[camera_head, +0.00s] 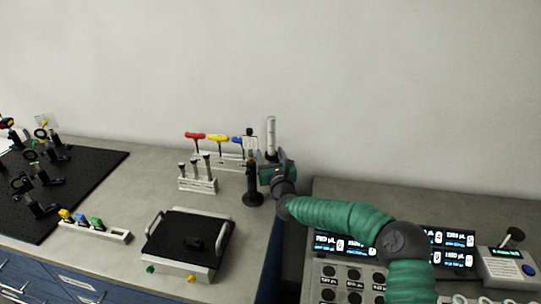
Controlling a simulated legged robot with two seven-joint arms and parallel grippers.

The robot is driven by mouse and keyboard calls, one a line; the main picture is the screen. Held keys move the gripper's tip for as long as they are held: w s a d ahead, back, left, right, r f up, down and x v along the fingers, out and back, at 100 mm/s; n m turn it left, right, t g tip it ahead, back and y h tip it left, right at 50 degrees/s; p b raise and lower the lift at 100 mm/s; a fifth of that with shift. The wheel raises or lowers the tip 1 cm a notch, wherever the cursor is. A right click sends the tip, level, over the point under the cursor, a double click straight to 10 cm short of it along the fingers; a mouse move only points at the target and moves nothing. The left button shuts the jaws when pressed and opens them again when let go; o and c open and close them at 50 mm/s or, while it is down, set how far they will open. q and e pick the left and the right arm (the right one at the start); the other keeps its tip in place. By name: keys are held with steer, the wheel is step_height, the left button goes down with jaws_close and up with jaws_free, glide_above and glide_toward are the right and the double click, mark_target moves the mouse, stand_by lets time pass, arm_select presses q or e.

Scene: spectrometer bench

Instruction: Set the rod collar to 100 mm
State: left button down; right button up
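A black post (253,190) on a round black base stands near the right edge of the left bench. My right gripper (264,168) comes in from the right and is at the upper part of this post, hiding some of it. I cannot tell whether its fingers touch or close on anything. A pale upright rod or scale (271,130) rises just above the gripper, its lower part hidden. The rod collar cannot be made out clearly, and no scale reading is legible. My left gripper is out of view.
Hex drivers with red (194,135), yellow (218,138) and blue handles stand in a rack behind. A smaller tool rack (198,185) and a black tray with handles (178,225) sit left. An instrument panel (345,285) lies right, beyond a gap between benches.

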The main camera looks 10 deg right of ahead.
mark_target(273, 150)
steer(key=shift+d, duration=0.25)
steer(key=c, duration=0.7)
jaws_close()
steer(key=shift+r, duration=0.1)
steer(key=shift+r, duration=1.45)
steer(key=o, duration=0.9)
jaws_free()
